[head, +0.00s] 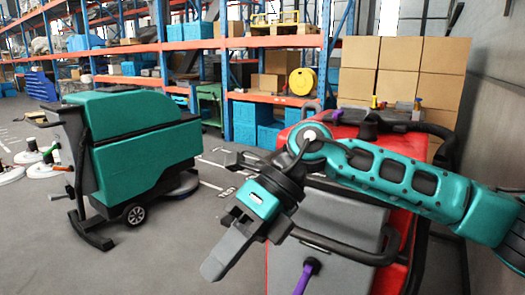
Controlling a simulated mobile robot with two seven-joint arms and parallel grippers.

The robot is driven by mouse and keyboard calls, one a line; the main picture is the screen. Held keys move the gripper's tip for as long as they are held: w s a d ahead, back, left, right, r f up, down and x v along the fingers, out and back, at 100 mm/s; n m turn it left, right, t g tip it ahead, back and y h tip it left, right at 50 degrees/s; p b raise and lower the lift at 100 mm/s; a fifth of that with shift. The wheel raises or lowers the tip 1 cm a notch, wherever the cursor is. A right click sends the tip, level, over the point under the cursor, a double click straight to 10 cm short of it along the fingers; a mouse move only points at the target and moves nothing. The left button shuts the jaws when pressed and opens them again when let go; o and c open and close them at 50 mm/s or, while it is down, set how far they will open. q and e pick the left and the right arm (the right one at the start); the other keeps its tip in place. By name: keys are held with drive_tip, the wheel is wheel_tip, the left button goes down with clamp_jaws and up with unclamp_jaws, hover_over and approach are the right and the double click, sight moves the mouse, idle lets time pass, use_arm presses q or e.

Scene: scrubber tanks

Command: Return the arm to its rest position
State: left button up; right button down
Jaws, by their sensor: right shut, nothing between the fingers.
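My right arm comes in from the right edge, its teal link crossing in front of a red scrubber machine (285,262). The arm bends at a joint near the middle of the view and its wrist hangs down to the left. My right gripper (214,268) points down and left, shut and empty, in front of the open floor. It overlaps the left edge of the red machine in the picture; I cannot tell the gap between them. My left gripper is not in view.
A teal scrubber machine (145,150) stands on the floor at left. Round white-rimmed pads (42,168) lie at far left. Shelving, stacked cardboard boxes (400,70) and a wall (497,110) are behind. The grey floor (170,250) between the machines is clear.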

drive_tip(key=s+a+r+m+y, duration=0.1)
drive_tip(key=a+r+m+y, duration=0.3)
drive_tip(key=m+y, duration=0.6)
drive_tip(key=w+d+f+m+t+h, duration=0.1)
drive_tip(key=w+d+f+m+t, duration=0.35)
drive_tip(key=m+t, duration=0.65)
drive_tip(key=w+d+f+m+t, duration=0.4)
drive_tip(key=f+m+t, duration=0.2)
drive_tip(key=m+t, duration=0.4)
drive_tip(key=s+d+f+m+h, duration=0.1)
drive_tip(key=d+f+m+h, duration=0.4)
drive_tip(key=f, duration=0.2)
drive_tip(key=s+d+f+m+h, duration=0.1)
drive_tip(key=d+f+m+h, duration=0.35)
drive_tip(key=f, duration=0.35)
drive_tip(key=s+d+f+m+g+h, duration=0.2)
drive_tip(key=s+d+f, duration=0.2)
drive_tip(key=s+f, duration=0.2)
drive_tip(key=s+d+f+m+g+h, duration=0.2)
drive_tip(key=s+d+f+m+h, duration=0.1)
drive_tip(key=s+d+f, duration=0.2)
wheel_tip(320, 180, down, 4)
drive_tip(key=shift+s+r+g+h, duration=0.2)
drive_tip(key=shift+s+g+h, duration=0.2)
drive_tip(key=shift+s, duration=0.6)
drive_tip(key=c, duration=1.9)
unclamp_jaws()
